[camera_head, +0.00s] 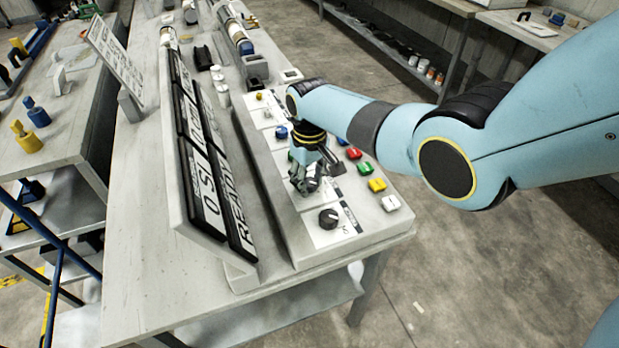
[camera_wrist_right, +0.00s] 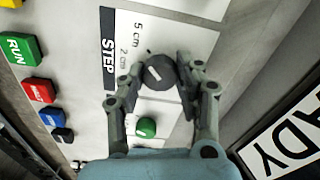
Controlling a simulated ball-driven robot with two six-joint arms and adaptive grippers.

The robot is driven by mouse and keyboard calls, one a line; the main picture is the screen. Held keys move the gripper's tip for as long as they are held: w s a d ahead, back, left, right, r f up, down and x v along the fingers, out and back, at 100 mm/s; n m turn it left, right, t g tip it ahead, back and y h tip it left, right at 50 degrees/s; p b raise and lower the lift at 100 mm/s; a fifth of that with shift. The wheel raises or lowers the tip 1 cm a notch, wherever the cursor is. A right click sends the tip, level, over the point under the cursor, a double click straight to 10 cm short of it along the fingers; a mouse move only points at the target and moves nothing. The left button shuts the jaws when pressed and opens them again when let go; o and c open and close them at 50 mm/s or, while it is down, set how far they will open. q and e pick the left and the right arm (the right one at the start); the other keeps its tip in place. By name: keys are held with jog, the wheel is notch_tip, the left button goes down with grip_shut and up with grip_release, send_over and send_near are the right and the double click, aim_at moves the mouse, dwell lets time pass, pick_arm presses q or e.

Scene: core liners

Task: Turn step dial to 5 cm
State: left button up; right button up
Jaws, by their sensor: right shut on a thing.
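The step dial (camera_wrist_right: 160,72) is a round dark grey knob with a white pointer line, seen in the wrist view. The STEP label (camera_wrist_right: 108,60) runs beside it, with 2 cm and 5 cm marks printed on the white plate. The pointer slants; I cannot tell which mark it indicates. My right gripper (camera_wrist_right: 158,78) has a finger on each side of the knob and is shut on it. My left gripper is not in view.
Another dark dial (camera_head: 328,218) is nearer the console's front. Coloured buttons (camera_head: 377,185) line the right edge. A tilted display board (camera_head: 206,165) stands close on the left.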

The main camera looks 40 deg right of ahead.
aim_at(309, 182)
dwell(0.3)
jog(key=o, duration=1.1)
jog(key=shift+o, duration=0.2)
jog(key=shift+r, duration=0.1)
notch_tip(309, 182, up, 12)
